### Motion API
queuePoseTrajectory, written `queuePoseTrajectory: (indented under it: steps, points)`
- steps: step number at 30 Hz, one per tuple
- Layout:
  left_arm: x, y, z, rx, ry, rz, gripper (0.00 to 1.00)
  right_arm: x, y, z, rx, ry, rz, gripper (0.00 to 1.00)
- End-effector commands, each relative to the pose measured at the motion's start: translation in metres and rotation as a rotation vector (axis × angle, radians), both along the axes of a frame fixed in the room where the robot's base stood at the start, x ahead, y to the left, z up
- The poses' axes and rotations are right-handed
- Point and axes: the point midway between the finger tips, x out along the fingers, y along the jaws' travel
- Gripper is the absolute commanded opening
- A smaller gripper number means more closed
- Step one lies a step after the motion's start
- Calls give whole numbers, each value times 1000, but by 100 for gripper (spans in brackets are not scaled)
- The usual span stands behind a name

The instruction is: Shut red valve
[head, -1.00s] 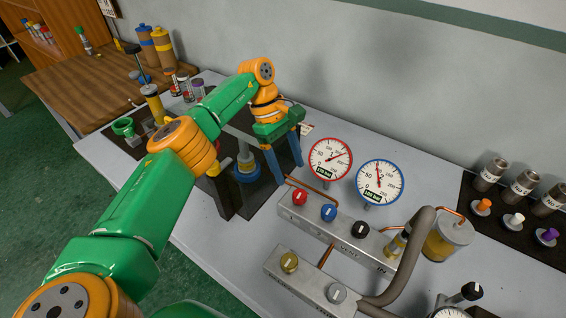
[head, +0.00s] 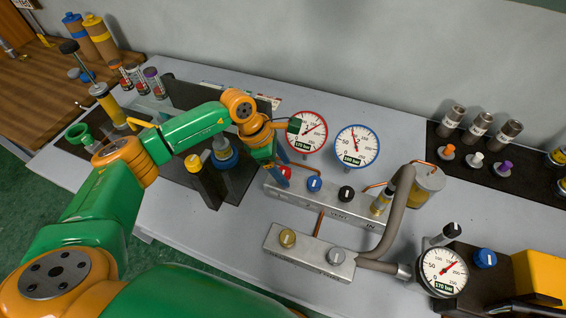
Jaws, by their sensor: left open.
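The red valve (head: 287,172) is a round knob at the left end of the upper grey manifold block (head: 325,210). It is partly hidden behind my left gripper. My left gripper (head: 283,174) is open, with its blue fingers pointing down at the red valve. The fingers overlap the knob in the picture, and I cannot tell whether they touch it. The red-rimmed gauge (head: 304,143) stands just behind the gripper, partly covered by it. My right gripper is out of view.
A blue knob (head: 314,184) and a black knob (head: 346,193) sit close to the right of the red valve. A blue-rimmed gauge (head: 357,146) stands behind them. A thick grey hose (head: 402,205) curves at the right.

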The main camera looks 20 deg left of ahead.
Motion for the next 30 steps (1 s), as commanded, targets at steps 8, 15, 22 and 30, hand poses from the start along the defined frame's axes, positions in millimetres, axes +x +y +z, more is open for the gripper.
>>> queuePoseTrajectory:
  steps: [8,15,22,30]
  points:
    - [1,-1,-4,1,-2,-1,68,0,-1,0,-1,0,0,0]
    - [1,-1,-3,1,-2,-1,4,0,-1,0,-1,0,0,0]
    - [2,-1,-11,1,-3,-71,0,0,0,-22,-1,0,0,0]
    - [1,-1,-3,0,-1,-135,0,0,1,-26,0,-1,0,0]
